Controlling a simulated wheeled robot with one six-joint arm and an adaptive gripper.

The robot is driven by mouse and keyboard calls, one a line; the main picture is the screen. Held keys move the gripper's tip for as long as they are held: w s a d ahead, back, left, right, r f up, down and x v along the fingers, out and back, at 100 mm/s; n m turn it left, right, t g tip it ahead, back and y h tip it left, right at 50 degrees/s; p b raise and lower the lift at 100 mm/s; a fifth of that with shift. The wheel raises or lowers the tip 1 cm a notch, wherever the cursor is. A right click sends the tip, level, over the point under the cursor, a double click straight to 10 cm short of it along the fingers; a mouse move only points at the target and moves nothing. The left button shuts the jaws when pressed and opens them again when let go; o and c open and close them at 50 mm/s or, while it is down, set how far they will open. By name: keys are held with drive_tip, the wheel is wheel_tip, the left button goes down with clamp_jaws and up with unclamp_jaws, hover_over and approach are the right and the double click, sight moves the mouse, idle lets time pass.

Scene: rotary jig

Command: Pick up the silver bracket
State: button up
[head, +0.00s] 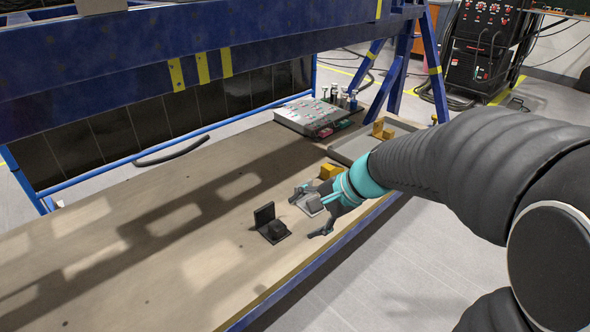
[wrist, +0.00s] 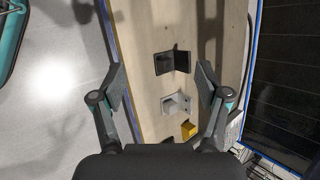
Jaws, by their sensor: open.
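The silver bracket (head: 313,205) stands on the wooden table, partly hidden by my gripper in the head view. In the wrist view the silver bracket (wrist: 175,104) shows whole, an L shape with a block on it. My gripper (head: 309,214) is open and empty, its two fingers spread above the table around the bracket's place. In the wrist view my gripper (wrist: 162,85) has one finger left of the bracket and one right of it. The bracket lies between them in the picture, nearer the right finger. I see no contact.
A black bracket (head: 271,225) stands close by on the table, and a yellow bracket (head: 329,171) on the other side. A grey tray (head: 347,152) and a panel box (head: 306,113) are farther back. A blue frame (head: 200,65) spans above the table. The table's near left is clear.

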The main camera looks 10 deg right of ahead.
drive_tip(key=w+d+f+m+t+b, duration=0.1)
drive_tip(key=w+d+f+m+t, duration=0.1)
drive_tip(key=w+d+f+m, duration=0.3)
drive_tip(key=w+d+f+m+t+b, duration=0.1)
drive_tip(key=w+d+f+m+t, duration=0.1)
drive_tip(key=w+d+f+m, duration=0.3)
drive_tip(key=w+d+f+m+t+b, duration=0.2)
drive_tip(key=w+d+f+m, duration=0.3)
drive_tip(key=w+f+m, duration=0.3)
drive_tip(key=shift+w+f+m+t, duration=0.3)
drive_tip(key=shift+w+f+t, duration=0.3)
drive_tip(key=shift+w+f, duration=1.8)
drive_tip(key=shift+w, duration=0.2)
drive_tip(key=x, duration=0.8)
drive_tip(key=b+x, duration=0.1)
drive_tip(key=x, duration=0.4)
drive_tip(key=shift+w+a+r, duration=0.1)
drive_tip(key=shift+w+r, duration=0.05)
drive_tip(key=shift+r, duration=0.1)
drive_tip(key=shift+r, duration=0.1)
clamp_jaws()
